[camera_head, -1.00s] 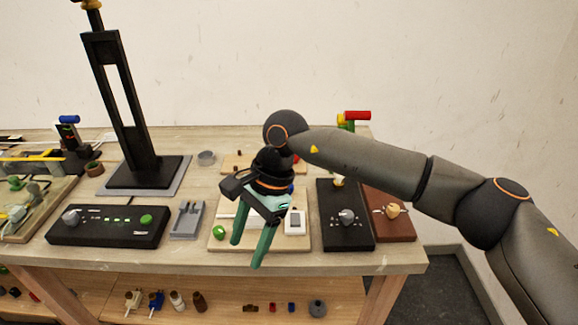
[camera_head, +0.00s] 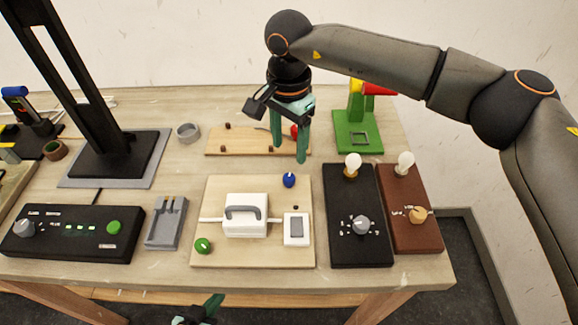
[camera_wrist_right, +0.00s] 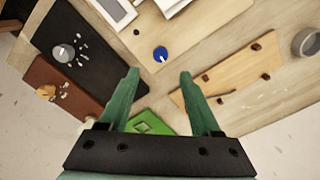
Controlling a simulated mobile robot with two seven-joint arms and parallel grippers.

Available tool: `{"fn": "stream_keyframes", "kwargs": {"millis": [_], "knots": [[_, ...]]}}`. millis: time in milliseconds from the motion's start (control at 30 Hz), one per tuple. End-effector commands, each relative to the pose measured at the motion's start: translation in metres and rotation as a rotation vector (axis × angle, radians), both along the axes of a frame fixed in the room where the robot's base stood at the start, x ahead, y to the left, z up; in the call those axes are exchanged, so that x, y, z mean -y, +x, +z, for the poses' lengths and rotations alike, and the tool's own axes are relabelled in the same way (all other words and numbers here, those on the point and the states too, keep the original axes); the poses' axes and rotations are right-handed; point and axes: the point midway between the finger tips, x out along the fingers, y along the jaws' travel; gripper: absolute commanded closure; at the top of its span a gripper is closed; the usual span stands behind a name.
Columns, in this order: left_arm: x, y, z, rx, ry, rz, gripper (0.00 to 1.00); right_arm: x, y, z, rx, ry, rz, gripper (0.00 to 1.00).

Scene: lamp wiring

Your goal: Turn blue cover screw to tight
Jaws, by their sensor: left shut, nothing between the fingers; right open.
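The blue cover screw (camera_head: 289,180) stands near the back right of a wooden board (camera_head: 216,190), behind a white box with a grey handle (camera_head: 246,215). It also shows in the right wrist view (camera_wrist_right: 160,54), beyond the fingertips and between them. My right gripper (camera_head: 289,150) is open and empty, pointing down above and behind the blue screw, not touching it. Its green fingers frame the lower part of the right wrist view (camera_wrist_right: 158,75). My left gripper (camera_head: 210,306) is shut and empty at the bottom edge of the head view, below the table's front edge.
A green knob (camera_head: 203,246) and a white switch (camera_head: 296,229) sit on the same board. A black dial box (camera_head: 361,249) and a brown bulb base (camera_head: 408,235) stand to its right. A green stand (camera_head: 357,135) and a wooden strip (camera_head: 228,142) lie behind.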

Motion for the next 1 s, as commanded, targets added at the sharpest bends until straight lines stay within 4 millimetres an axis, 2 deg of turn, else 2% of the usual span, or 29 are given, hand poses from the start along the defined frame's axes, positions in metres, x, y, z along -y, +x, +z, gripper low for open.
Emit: {"fn": "stream_keyframes", "kwargs": {"millis": [200, 433, 600, 867, 1000], "knots": [[0.0, 0.0, 0.009, -0.001, 0.0, 0.0, 1.0, 0.0, -0.001, -0.046, -0.004, 0.0, 0.0, 0.36], [0.0, 0.0, 0.015, -0.001, 0.0, -0.001, 1.0, 0.0, -0.001, -0.08, -0.003, 0.001, -0.001, 0.36], [0.0, 0.0, 0.016, -0.001, 0.0, -0.001, 1.0, 0.0, 0.0, -0.09, -0.001, 0.002, 0.0, 0.36], [0.0, 0.0, 0.016, 0.0, 0.0, 0.0, 1.0, 0.0, 0.0, -0.091, -0.001, 0.002, 0.0, 0.36], [0.0, 0.001, 0.016, 0.001, 0.0, 0.0, 1.0, 0.0, 0.0, -0.091, -0.001, 0.002, 0.0, 0.5]]}}
